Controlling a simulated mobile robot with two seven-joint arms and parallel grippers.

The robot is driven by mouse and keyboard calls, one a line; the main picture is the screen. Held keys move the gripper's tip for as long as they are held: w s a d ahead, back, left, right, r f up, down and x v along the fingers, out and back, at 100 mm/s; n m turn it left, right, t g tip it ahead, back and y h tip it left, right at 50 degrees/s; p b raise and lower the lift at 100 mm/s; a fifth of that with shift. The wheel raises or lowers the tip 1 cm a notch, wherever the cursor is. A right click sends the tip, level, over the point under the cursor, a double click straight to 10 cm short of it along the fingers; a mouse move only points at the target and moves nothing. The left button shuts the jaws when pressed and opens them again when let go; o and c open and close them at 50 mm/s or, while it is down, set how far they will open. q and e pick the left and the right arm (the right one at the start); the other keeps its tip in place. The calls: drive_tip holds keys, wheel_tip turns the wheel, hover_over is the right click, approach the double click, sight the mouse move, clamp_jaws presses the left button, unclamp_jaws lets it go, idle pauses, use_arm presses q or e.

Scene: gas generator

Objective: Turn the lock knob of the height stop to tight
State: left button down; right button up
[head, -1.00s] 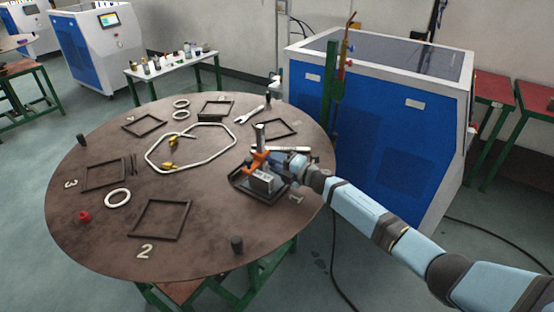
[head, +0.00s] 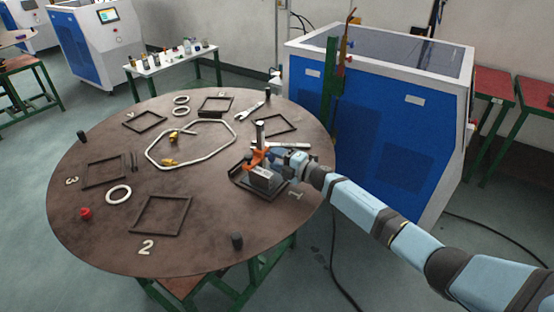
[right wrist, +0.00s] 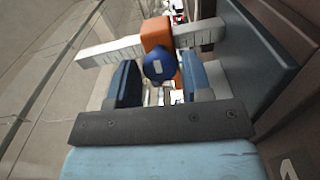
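The height stop has an orange block (head: 257,158) on an upright post (head: 260,132), above a grey metal block (head: 262,180) on a dark base at the table's right side. In the right wrist view the orange block (right wrist: 157,32) sits on a scaled bar (right wrist: 108,49), with a blue lock knob (right wrist: 159,63) facing me. My right gripper (right wrist: 160,77) has its two dark-blue fingers on either side of the knob. A thin gap shows on the right; contact on the left is unclear. In the head view the arm hides the knob. My left gripper is out of view.
The round brown table (head: 100,235) carries dark square frames (head: 160,215), white rings (head: 118,194), a bent tube (head: 205,158) and a wrench (head: 250,111). A blue-and-white machine (head: 400,125) stands behind my right arm.

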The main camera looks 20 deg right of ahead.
drive_tip(key=b+v, duration=0.2)
drive_tip(key=v, duration=1)
drive_tip(key=shift+s+d+f, duration=0.15)
drive_tip(key=shift+s+d, duration=0.45)
drive_tip(key=shift+s, duration=0.1)
